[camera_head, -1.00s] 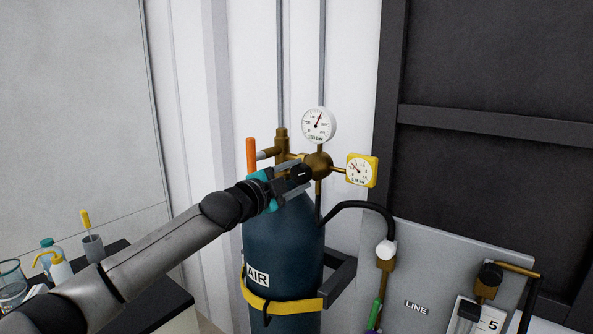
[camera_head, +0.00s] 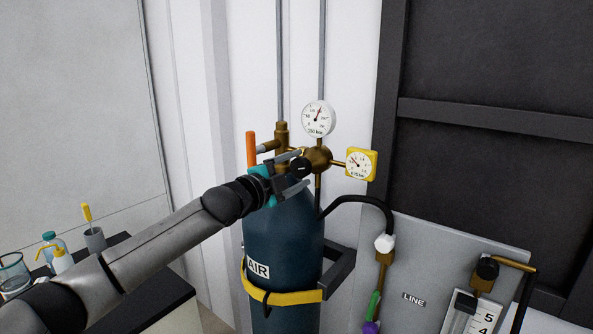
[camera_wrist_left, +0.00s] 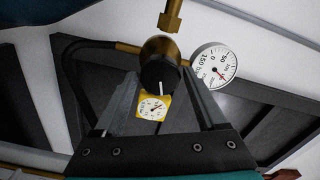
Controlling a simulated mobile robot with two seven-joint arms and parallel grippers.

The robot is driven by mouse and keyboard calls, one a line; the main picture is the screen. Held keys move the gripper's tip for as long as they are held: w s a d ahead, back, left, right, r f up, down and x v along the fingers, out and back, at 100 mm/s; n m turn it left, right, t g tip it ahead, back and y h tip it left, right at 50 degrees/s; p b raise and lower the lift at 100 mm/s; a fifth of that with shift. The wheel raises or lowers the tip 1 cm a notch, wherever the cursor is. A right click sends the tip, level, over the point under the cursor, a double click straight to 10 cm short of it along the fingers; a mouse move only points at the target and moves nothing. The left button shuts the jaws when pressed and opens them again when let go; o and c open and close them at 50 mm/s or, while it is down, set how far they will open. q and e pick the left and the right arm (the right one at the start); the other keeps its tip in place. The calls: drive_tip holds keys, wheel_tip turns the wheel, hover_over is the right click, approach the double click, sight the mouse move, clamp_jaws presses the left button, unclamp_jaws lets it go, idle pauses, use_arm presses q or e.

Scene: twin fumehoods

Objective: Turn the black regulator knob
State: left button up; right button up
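The black regulator knob (camera_head: 301,168) is on the front of the brass regulator (camera_head: 318,158) on top of the dark blue AIR cylinder (camera_head: 283,232). In the left wrist view the knob (camera_wrist_left: 157,75) faces me, its white mark pointing down. My left gripper (camera_head: 301,170) is open, with one finger on each side of the knob. In the left wrist view gaps show between the fingers and the knob (camera_wrist_left: 158,88). A white round gauge (camera_head: 318,119) and a yellow square gauge (camera_head: 361,164) join the regulator. My right gripper is out of view.
An orange handle (camera_head: 251,150) stands left of the regulator. A black hose (camera_head: 365,204) runs right to the grey LINE panel (camera_head: 405,270). A yellow strap (camera_head: 290,297) circles the cylinder. Bottles and a beaker (camera_head: 14,273) stand on the bench at the left.

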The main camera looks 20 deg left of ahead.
use_arm(q)
drive_tip(key=shift+o, duration=0.8)
drive_tip(key=shift+s, duration=0.1)
drive_tip(key=b+v, duration=0.5)
drive_tip(key=v, duration=1)
drive_tip(key=shift+r, duration=0.1)
